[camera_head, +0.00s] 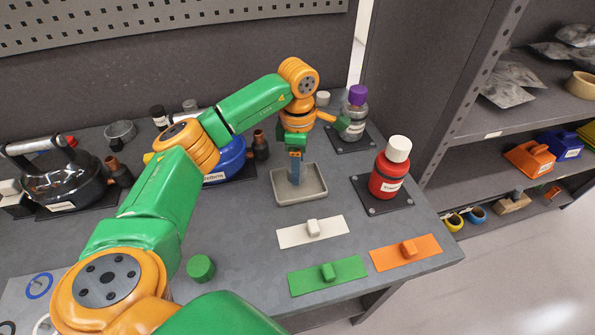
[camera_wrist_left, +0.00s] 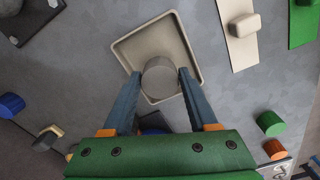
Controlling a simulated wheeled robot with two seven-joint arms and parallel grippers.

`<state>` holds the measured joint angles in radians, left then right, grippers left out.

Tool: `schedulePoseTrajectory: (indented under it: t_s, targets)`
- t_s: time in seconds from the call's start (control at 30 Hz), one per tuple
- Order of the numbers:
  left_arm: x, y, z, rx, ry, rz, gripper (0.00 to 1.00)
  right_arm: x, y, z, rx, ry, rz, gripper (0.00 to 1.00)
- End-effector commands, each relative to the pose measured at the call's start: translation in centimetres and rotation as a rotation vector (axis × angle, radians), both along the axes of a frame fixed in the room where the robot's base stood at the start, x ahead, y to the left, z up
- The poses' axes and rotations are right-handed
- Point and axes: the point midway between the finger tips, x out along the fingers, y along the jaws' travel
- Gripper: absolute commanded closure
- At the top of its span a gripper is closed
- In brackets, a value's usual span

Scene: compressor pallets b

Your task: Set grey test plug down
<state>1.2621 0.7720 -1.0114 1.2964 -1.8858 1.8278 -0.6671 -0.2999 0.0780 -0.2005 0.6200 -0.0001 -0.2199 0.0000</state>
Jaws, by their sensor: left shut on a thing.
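My left gripper (camera_head: 295,180) points down over the grey shallow tray (camera_head: 301,200). In the left wrist view, its two blue-grey fingers (camera_wrist_left: 160,82) are shut on the grey test plug (camera_wrist_left: 160,74), a short round cylinder. The plug is seen end-on, over the near part of the tray (camera_wrist_left: 148,42). In the head view the plug is hidden or too small to make out at the fingers. I cannot tell whether it touches the tray floor. My right gripper is not in view.
White (camera_head: 290,237), green (camera_head: 303,281) and orange (camera_head: 385,259) plates with knobs lie in front of the tray. A red bottle (camera_head: 388,178) and a purple-capped bottle (camera_head: 355,118) stand to the right. A green cylinder (camera_head: 200,268) stands front left. A black compressor (camera_head: 65,180) sits far left.

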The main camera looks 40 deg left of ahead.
Motion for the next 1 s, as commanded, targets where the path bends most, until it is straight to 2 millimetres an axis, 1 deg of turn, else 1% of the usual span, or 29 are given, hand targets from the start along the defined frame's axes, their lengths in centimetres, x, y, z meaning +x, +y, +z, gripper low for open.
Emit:
schedulePoseTrajectory:
  t_s: [0.03,0.1,0.17,0.47,0.5,0.53,0.8,0.87,0.9,0.97,1.0]
  targets:
    - [-0.2,0.0,-0.7,0.000,0.009,-0.001,1.00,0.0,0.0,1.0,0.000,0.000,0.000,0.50]
    - [-0.2,0.0,-1.9,0.001,0.007,0.000,1.00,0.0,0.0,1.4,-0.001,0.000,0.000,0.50]
    - [-0.2,0.0,-2.6,0.000,0.004,-0.001,1.00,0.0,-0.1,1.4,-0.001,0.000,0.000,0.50]
    - [-0.1,0.0,-3.1,0.000,0.002,0.000,1.00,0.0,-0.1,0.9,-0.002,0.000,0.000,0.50]
    - [-0.1,0.0,-3.0,-0.001,0.002,0.000,0.33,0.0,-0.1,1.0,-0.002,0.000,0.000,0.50]
    - [-0.1,0.0,-3.0,-0.001,0.002,0.000,0.29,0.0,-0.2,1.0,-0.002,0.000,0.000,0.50]
    - [-0.1,0.0,-2.9,0.000,0.001,0.000,0.29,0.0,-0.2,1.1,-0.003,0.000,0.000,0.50]
    - [-0.1,0.0,-2.5,0.000,0.001,0.000,0.29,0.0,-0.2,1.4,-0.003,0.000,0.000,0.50]
    - [0.0,0.0,-2.3,0.000,-0.001,0.000,0.29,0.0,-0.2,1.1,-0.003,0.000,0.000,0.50]
    - [0.0,0.0,-1.5,0.000,-0.004,0.000,0.29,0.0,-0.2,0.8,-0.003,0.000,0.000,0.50]
    - [0.0,0.0,-0.7,-0.001,-0.005,0.000,0.29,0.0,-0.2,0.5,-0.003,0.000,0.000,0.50]
